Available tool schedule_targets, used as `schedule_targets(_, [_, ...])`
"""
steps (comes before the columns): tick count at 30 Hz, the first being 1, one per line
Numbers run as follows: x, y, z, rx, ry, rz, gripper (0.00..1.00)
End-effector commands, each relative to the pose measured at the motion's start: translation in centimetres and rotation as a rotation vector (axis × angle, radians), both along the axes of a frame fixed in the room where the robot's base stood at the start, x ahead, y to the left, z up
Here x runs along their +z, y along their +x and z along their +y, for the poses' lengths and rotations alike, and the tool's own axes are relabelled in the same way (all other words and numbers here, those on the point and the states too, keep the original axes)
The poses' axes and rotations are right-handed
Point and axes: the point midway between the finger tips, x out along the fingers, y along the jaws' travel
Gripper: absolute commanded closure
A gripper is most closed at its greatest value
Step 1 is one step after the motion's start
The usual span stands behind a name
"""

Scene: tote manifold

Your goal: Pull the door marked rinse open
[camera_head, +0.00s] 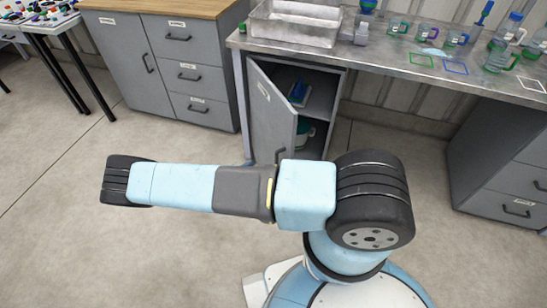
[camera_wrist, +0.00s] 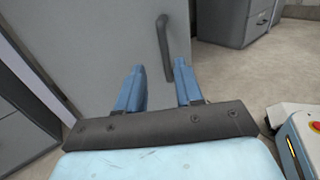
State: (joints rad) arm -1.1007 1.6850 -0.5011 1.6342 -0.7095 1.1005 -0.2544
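The grey cabinet door (camera_head: 272,118) under the metal counter stands partly open, swung out on its left edge. Its white label is too small to read, so I cannot confirm that it says rinse. In the wrist view the door panel (camera_wrist: 90,45) fills the upper left, with its dark bar handle (camera_wrist: 164,42) upright on it. My gripper (camera_wrist: 160,68) is open, with two blue fingers apart and nothing held. The handle's lower end shows near the right fingertip; I cannot tell whether they touch. In the head view my arm hides the gripper.
Inside the cabinet are shelves with a blue item (camera_head: 298,92) and a green item. A drawer unit (camera_head: 185,70) stands to the left and another (camera_head: 505,165) to the right. The counter (camera_head: 385,62) holds a metal tub (camera_head: 290,27) and several mugs. Floor left of the door is clear.

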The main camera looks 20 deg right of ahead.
Motion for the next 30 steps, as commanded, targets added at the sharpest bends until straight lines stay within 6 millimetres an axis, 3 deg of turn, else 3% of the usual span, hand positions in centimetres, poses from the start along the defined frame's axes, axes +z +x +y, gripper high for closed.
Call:
schedule_targets(12, [0.0,2.2,-7.1,-0.002,-0.001,0.001,0.64])
schedule_targets(18, [0.0,3.0,-9.6,-0.002,-0.001,0.001,0.64])
schedule_targets(30, [0.0,3.5,-10.9,0.0,0.001,0.0,0.64])
